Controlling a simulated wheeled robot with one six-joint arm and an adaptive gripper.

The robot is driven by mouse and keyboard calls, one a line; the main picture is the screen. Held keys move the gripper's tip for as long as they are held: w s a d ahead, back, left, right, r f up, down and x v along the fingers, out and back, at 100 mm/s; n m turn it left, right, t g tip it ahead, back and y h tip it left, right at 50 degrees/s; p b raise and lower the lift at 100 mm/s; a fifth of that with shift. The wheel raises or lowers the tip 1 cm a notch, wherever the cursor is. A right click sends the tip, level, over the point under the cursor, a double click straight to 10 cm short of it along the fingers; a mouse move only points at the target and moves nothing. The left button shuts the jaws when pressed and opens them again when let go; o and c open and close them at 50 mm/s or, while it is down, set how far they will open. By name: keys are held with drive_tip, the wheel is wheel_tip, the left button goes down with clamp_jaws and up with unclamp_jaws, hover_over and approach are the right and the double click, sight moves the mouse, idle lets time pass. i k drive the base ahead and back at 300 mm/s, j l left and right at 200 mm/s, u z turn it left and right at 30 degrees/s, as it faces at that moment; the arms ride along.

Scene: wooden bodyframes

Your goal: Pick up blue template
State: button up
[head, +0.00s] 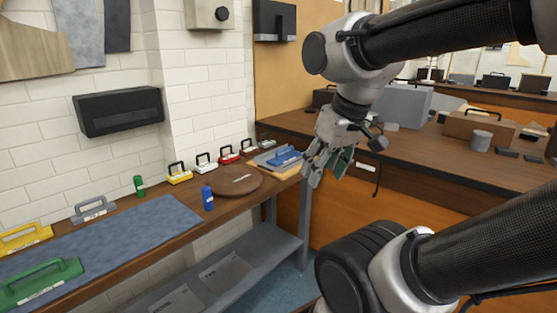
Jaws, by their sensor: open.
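A blue template (286,155) with a raised handle lies at the far right end of the wall bench, on top of a small stack of flat boards. My gripper (327,170) is open and empty, pointing downward just right of the template and apart from it. In this picture it hangs past the bench's end, in front of the wooden counter. No wrist view is given, so the exact gap and height are hard to tell.
The wall bench (118,193) carries a round brown board (233,181), a blue bottle (207,198), a green bottle (139,186), and several small handled blocks along the wall. A blue-grey mat (100,238) and larger handled templates lie left. A wooden counter (440,160) stands right.

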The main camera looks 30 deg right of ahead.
sight(277, 161)
drive_tip(key=i+l, duration=1)
drive_tip(key=i, duration=0.2)
drive_tip(key=l+z, duration=0.05)
